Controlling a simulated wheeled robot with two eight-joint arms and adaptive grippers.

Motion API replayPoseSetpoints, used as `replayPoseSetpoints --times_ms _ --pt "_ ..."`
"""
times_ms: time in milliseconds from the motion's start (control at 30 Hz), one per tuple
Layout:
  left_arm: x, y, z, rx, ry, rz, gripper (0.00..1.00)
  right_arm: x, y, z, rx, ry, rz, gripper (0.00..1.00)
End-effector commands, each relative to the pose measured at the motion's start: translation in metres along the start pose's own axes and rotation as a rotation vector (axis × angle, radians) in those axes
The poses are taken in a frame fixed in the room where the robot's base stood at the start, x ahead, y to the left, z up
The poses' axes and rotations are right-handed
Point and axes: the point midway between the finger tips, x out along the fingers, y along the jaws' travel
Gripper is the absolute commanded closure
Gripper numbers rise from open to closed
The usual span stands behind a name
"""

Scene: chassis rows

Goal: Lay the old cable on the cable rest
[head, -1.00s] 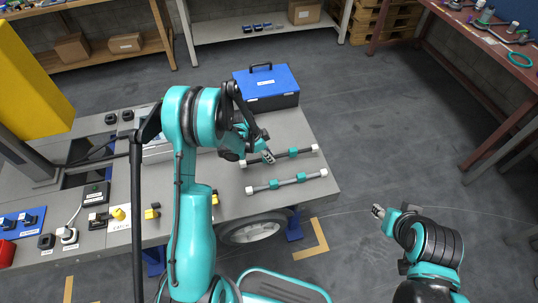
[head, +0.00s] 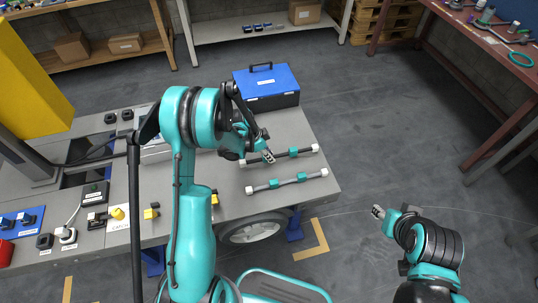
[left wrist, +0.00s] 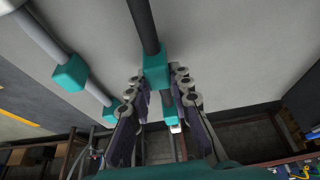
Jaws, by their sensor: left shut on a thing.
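A dark cable (head: 303,151) with teal blocks and white ends lies along the right part of the grey bench. A lighter grey cable (head: 287,182) of the same form lies nearer me, roughly parallel to it. My left gripper (head: 268,157) is at the left part of the dark cable. In the left wrist view, its fingers (left wrist: 158,95) are shut on the dark cable (left wrist: 143,22) at a teal block. I cannot tell whether the cable is raised. No separate cable rest can be made out. My right gripper (head: 378,211) is over the floor, away from the bench; its jaws are too small to read.
A blue toolbox (head: 266,86) stands on the bench behind the cables. Sockets, plugs and a labelled white plate (head: 118,215) are at the bench's left. A wheel (head: 253,230) shows below the front edge. A red-brown workbench (head: 497,115) stands at right, with clear floor between.

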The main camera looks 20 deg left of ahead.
Motion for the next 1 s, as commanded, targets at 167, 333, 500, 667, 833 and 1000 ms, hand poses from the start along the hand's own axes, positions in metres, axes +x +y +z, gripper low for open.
replayPoseSetpoints --times_ms 167,333,500,667,833,1000 --pt "0.001 0.0 0.0 0.0 0.0 0.0 1.0 0.001 0.0 0.0 0.0 0.0 0.0 0.6" --pt "0.005 0.0 0.002 0.0 0.0 0.0 1.0 0.004 0.0 0.003 0.0 0.0 0.0 0.6" --pt "0.01 0.0 0.004 0.0 0.0 0.0 1.0 0.008 0.0 0.006 0.0 0.0 0.0 0.6" --pt "0.014 0.0 0.006 0.0 0.0 0.0 1.0 0.011 0.0 0.008 0.0 0.0 0.0 0.6" --pt "0.019 0.0 0.008 0.0 0.0 0.0 1.0 0.015 0.0 0.011 0.0 0.0 0.0 0.6" --pt "0.018 0.0 0.007 0.0 0.0 0.0 0.56 0.014 0.0 0.01 0.0 0.0 0.0 0.6"
